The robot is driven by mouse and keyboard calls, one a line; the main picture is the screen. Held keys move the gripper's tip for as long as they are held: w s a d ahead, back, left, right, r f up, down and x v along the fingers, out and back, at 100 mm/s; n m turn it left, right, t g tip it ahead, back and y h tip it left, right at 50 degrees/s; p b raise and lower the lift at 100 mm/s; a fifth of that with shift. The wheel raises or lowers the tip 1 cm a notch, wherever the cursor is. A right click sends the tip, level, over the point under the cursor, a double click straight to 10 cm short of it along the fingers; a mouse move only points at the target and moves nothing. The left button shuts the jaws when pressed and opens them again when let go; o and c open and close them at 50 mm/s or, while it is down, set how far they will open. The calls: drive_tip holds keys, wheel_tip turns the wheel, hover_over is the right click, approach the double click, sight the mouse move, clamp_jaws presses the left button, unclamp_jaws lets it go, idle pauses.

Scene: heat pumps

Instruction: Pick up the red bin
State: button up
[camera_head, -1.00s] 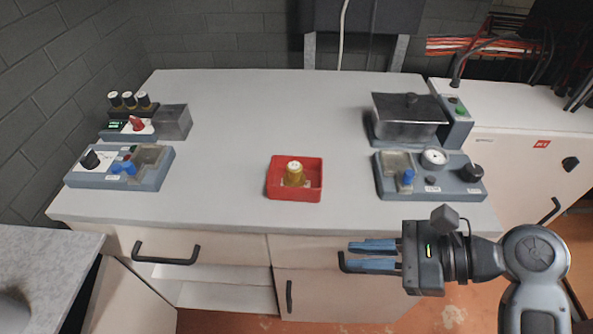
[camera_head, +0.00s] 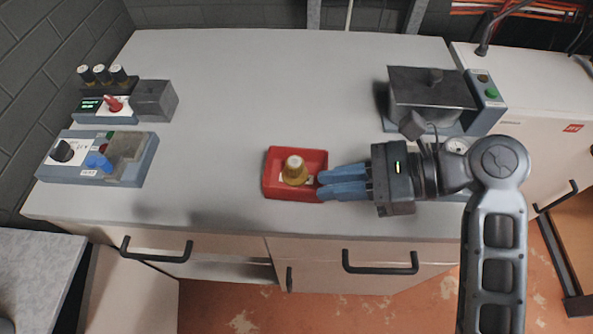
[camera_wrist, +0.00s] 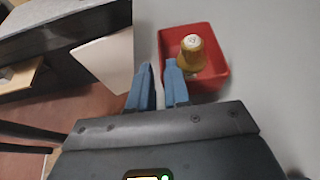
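The red bin (camera_head: 270,188) is a small open-topped box on the grey worktop, near its front edge. It holds a brass-coloured knob-like piece with a white top (camera_head: 294,170). My gripper (camera_head: 319,184) comes in from the right, its two blue fingers apart and their tips at the bin's right side. In the wrist view the bin (camera_wrist: 216,48) lies ahead, and my gripper (camera_wrist: 160,66) has one finger over the bin's near left corner and the other just outside it. I cannot tell whether they touch the bin.
Control boxes (camera_head: 72,172) with knobs stand at the left of the worktop (camera_head: 240,80). A metal-lidded box (camera_head: 425,92) stands at the back right, and another device is partly hidden behind my gripper. Drawer handles (camera_head: 380,263) stick out below. The worktop's middle is clear.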

sight(296, 189)
drive_tip(key=shift+x, duration=3.55)
drive_tip(key=shift+c, duration=0.2)
clamp_jaws()
drive_tip(key=shift+r, duration=0.1)
